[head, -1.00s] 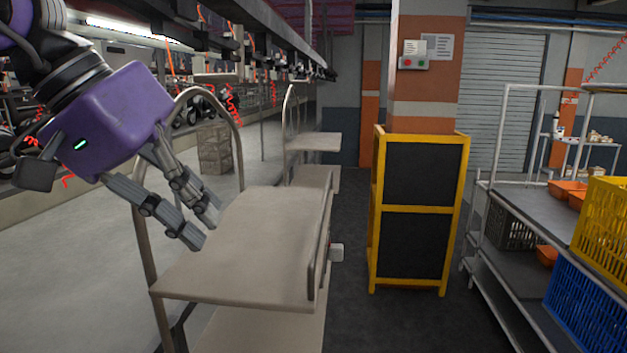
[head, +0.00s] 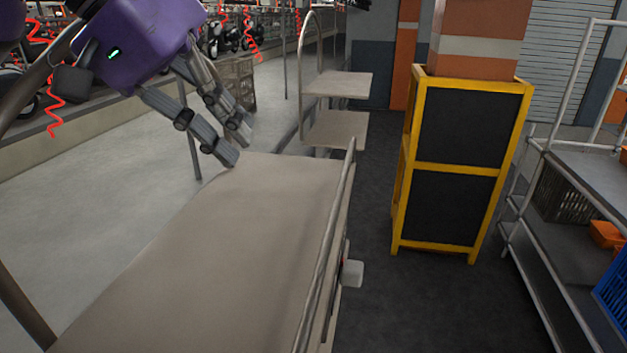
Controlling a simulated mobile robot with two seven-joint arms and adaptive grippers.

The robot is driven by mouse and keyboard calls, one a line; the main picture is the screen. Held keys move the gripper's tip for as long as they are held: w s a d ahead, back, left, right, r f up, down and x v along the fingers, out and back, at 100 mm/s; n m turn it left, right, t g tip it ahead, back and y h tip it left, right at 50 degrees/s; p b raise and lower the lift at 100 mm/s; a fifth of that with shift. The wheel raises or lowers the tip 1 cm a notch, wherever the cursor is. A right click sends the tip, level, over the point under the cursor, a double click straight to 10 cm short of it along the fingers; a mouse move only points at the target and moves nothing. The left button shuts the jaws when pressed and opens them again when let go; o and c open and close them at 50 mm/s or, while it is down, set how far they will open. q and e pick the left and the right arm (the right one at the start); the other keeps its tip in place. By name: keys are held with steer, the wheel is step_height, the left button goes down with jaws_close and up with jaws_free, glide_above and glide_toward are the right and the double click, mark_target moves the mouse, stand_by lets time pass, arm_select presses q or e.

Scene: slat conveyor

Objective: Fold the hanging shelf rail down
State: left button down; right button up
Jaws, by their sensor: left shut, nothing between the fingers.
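The beige shelf (head: 200,260) fills the lower left of the head view. A slim grey rail (head: 327,250) runs along its right edge, and its far end rises a little above the shelf's far corner. The near end of the rail is cut off by the bottom of the picture. My left gripper (head: 236,152) is over the shelf's far left edge, fingers pointing down and right, shut and empty. It is well left of the rail and apart from it. I cannot tell whether the fingertips touch the shelf. My right gripper is not in view.
A small pale block (head: 352,273) sticks out from the shelf's right side. Another shelved cart (head: 337,84) stands beyond. A yellow-framed black stand (head: 462,165) is to the right, with a metal rack (head: 585,190) past it. The dark floor between is clear.

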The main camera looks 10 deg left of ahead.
mark_target(336, 221)
arm_select(q)
steer(key=x, duration=0.9)
steer(key=shift+p, duration=0.4)
steer(key=d, duration=0.2)
steer(key=d+f+p, duration=0.1)
steer(key=d, duration=0.1)
steer(key=shift+w+f, duration=0.15)
steer(key=shift+w, duration=0.05)
steer(key=shift+d, duration=0.2)
steer(key=shift+f, duration=0.2)
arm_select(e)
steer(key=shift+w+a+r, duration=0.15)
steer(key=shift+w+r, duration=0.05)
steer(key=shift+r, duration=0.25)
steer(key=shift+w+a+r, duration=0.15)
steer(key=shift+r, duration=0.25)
arm_select(q)
steer(key=shift+w+d, duration=0.1)
steer(key=shift+w, duration=0.05)
